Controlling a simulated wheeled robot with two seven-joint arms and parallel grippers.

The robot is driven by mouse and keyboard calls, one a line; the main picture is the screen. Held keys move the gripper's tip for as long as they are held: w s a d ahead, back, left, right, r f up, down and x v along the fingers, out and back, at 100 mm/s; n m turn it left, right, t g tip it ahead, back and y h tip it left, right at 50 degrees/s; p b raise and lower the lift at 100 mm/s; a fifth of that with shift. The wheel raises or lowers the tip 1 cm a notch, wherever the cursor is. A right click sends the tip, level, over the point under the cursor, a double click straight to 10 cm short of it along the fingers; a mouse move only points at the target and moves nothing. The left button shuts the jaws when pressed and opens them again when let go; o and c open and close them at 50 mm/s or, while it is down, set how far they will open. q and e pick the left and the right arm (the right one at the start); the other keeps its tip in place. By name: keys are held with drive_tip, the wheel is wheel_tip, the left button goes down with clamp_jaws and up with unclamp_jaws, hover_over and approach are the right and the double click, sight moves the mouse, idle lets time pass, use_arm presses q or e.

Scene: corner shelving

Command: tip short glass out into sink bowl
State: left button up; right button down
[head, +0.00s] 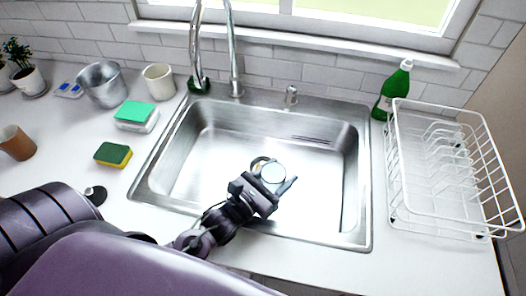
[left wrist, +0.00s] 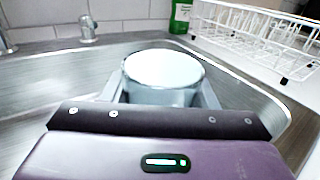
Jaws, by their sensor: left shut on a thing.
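The short glass (head: 272,173) is between the fingers of my left gripper (head: 278,184), over the sink bowl (head: 200,172). In the left wrist view the glass (left wrist: 163,70) fills the space between the fingers of the left gripper (left wrist: 163,92), which is shut on it. Its pale round top faces the wrist camera. I cannot tell whether anything is in it, and its lower part is hidden by the gripper. The sink bowl is steel, with the drain partly hidden behind the glass. My right gripper is in neither view.
A white dish rack (head: 440,215) and a green bottle (head: 393,90) stand right of the sink. The tall faucet (head: 234,55) rises at the back rim. A sponge (head: 113,154), a metal bucket (head: 101,85) and cups are on the left counter.

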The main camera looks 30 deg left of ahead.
sight(269, 173)
use_arm(q)
drive_tip(key=shift+w+a, duration=0.1)
drive_tip(key=shift+a, duration=0.05)
drive_tip(key=shift+w+a+f+n+g+p, duration=0.4)
drive_tip(key=shift+w+n+g, duration=0.05)
drive_tip(key=shift+n, duration=0.3)
drive_tip(key=shift+w+a+f+n+g+p, duration=0.4)
drive_tip(key=shift+n+g, duration=0.05)
drive_tip(key=shift+n, duration=0.3)
drive_tip(key=shift+w+a+f+n+b, duration=0.2)
drive_tip(key=shift+f+n+b, duration=0.1)
drive_tip(key=shift+f, duration=0.35)
drive_tip(key=shift+w+a+f+n+g, duration=0.1)
drive_tip(key=shift+w+f+n+g, duration=0.1)
drive_tip(key=shift+f+g, duration=0.15)
drive_tip(key=shift+w+a+f+n+g, duration=0.1)
drive_tip(key=shift+f+n+g, duration=0.15)
drive_tip(key=shift+f, duration=0.15)
drive_tip(key=shift+w+a+r+p, duration=0.1)
drive_tip(key=shift+r+p, duration=0.2)
drive_tip(key=shift+p, duration=0.1)
drive_tip(key=shift+w+a+n+p, duration=0.15)
drive_tip(key=shift+n+p, duration=0.1)
drive_tip(key=shift+p, duration=0.1)
drive_tip(key=p, duration=0.1)
drive_tip(key=n+g+p, duration=0.1)
drive_tip(key=shift+w+a+r+g+h+p, duration=0.2)
drive_tip(key=shift+w+a+g+h+p, duration=0.1)
drive_tip(key=shift+h, duration=0.1)
